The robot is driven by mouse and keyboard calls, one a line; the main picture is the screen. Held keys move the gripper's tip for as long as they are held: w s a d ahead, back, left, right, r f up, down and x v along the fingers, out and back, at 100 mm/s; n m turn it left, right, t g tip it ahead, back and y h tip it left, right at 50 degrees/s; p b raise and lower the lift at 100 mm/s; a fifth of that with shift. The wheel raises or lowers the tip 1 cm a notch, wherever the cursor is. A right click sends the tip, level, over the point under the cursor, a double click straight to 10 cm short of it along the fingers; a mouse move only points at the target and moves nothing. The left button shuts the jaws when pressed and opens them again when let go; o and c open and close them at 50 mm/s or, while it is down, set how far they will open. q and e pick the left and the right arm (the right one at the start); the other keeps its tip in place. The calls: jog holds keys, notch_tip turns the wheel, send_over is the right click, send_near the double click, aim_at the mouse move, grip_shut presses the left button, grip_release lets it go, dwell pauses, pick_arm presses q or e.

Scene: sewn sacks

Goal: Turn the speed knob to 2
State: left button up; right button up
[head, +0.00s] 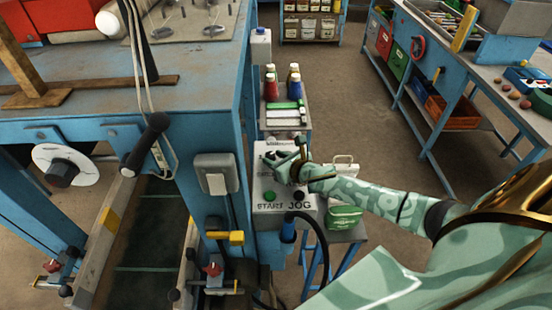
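A pale grey control box (262,212) stands at the middle, beside the blue machine frame. Its front carries a green button (269,196) marked START and a dark button (298,194) marked JOG. My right gripper (277,160) is at the upper part of this box's face, its arm coming in from the right. The gripper covers that part of the panel, so I cannot make out the speed knob or its setting. The fingers are small and dark here, and whether they are open or closed on something is unclear. My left gripper is not in view.
A blue machine table (190,95) fills the left, with a grey switch box (216,174) on its side. A green pouch (344,216) lies on a small stand right of the box, under my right forearm. Open floor (350,115) lies beyond.

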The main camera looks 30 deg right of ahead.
jog(key=c, duration=0.5)
